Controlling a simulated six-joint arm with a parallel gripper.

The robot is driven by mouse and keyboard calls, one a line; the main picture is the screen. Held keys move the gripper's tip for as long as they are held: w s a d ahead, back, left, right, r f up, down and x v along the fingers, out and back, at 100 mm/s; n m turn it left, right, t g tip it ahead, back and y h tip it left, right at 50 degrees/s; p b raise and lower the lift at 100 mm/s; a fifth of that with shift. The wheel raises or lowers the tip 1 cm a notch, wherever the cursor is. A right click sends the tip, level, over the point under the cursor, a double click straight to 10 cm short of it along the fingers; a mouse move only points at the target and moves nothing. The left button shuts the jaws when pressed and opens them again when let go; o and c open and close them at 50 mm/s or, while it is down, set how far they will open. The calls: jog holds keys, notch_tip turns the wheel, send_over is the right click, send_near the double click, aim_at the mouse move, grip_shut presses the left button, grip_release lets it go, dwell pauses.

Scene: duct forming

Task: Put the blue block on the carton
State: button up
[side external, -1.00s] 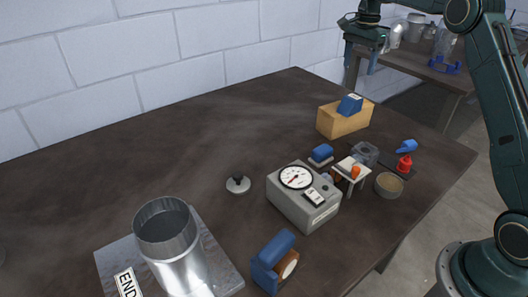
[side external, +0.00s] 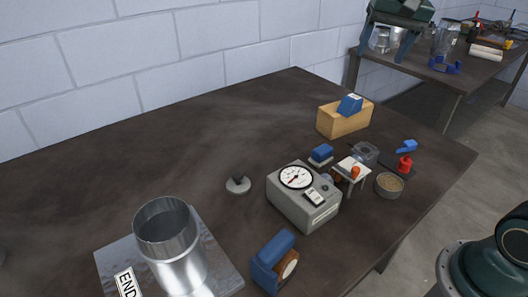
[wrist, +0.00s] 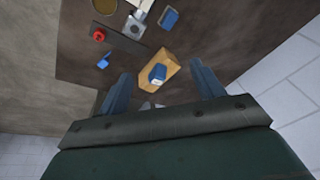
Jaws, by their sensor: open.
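The tan carton (side external: 332,127) stands at the back right of the dark table; it also shows in the wrist view (wrist: 147,84). A blue block with a pale top (side external: 349,105) sits tilted on the carton, and shows there in the wrist view (wrist: 158,73). Whether it is partly sunk into the carton I cannot tell. A smaller blue block (side external: 321,152) with a pale lower part lies on the table in front of the carton, and appears in the wrist view (wrist: 169,18). My gripper (side external: 389,48) is open and empty, high above the table; its fingers show in the wrist view (wrist: 162,72).
A grey gauge box (side external: 303,205), a small white stand (side external: 352,168), a round tan-filled dish (side external: 389,186) and a red knobbed item (side external: 405,164) crowd the right side. A metal cylinder (side external: 185,262) and blue tape dispenser (side external: 268,268) stand in front. The table's back left is clear.

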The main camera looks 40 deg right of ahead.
jog(key=s+a+f+n+t, duration=0.1)
jog(key=s+a+f+n, duration=0.1)
jog(key=s, duration=0.4)
jog(key=s+a+f+n, duration=0.2)
jog(key=s+a+n, duration=0.1)
jog(key=s, duration=0.4)
jog(key=s+a+f+n+t, duration=0.1)
jog(key=s+a+f+n, duration=0.2)
jog(key=s, duration=0.4)
jog(key=shift+n+t+y, duration=0.3)
jog(key=shift+n, duration=0.1)
jog(key=shift+o, duration=0.4)
jog(key=w+d+r+n+g, duration=0.1)
jog(key=w+d+r+n, duration=0.3)
jog(key=w, duration=0.6)
jog(key=w+d+r+n+g, duration=0.2)
jog(key=w+d+r+n, duration=0.15)
jog(key=w, duration=0.65)
jog(key=w+d+f+n+g, duration=0.1)
jog(key=w+d+f+n, duration=0.4)
jog(key=w+d, duration=0.2)
jog(key=w+d+f+n+g, duration=0.1)
jog(key=w+d+f+n, duration=0.4)
jog(key=w+d, duration=0.3)
jog(key=shift+w+d+f+g, duration=0.3)
jog(key=shift+d+f, duration=0.4)
jog(key=shift+d, duration=0.45)
